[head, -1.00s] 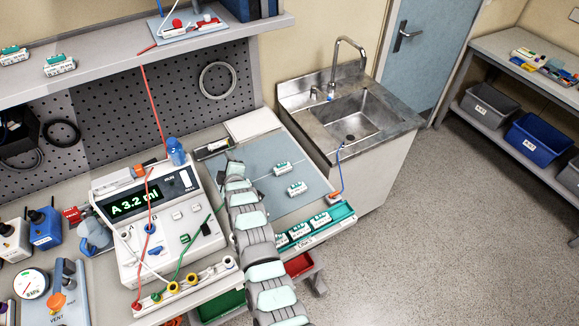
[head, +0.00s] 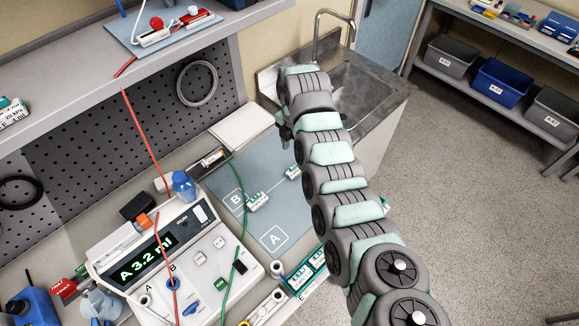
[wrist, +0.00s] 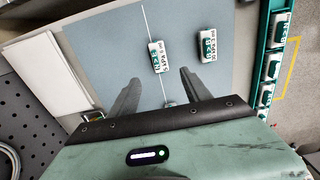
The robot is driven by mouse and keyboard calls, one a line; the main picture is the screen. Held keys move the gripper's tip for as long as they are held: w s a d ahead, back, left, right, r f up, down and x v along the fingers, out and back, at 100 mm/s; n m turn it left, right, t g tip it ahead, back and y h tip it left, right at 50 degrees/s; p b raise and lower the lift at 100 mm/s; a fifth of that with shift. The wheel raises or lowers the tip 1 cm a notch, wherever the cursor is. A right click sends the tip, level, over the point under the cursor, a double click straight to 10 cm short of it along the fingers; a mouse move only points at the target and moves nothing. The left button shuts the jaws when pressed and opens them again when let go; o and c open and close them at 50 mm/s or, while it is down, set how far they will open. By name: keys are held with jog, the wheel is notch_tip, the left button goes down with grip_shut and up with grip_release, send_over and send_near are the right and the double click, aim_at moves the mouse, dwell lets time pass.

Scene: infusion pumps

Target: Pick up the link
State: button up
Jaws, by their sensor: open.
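In the wrist view one link (wrist: 157,57) lies just beyond my open gripper (wrist: 160,90), roughly in line with the gap between the fingers. The other link (wrist: 207,45) lies to its right. In the head view one link (head: 257,201) lies near the mat's B mark, and the other link (head: 293,172) is farther back beside my arm. My fingers are mostly hidden there.
A green tray (wrist: 262,75) with several similar links stands along the mat's right edge. The pump with the "A 3.2 ml" display (head: 150,258) and its cables stand left of the mat. The sink (head: 365,95) is behind my arm. A white pad (head: 240,128) lies behind the mat.

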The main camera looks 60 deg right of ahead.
aim_at(293, 171)
notch_tip(293, 171, down, 4)
jog(key=shift+s+a, duration=0.1)
jog(key=shift+f+b, duration=0.3)
jog(key=shift+f, duration=2.6)
jog(key=shift+c, duration=0.3)
grip_shut()
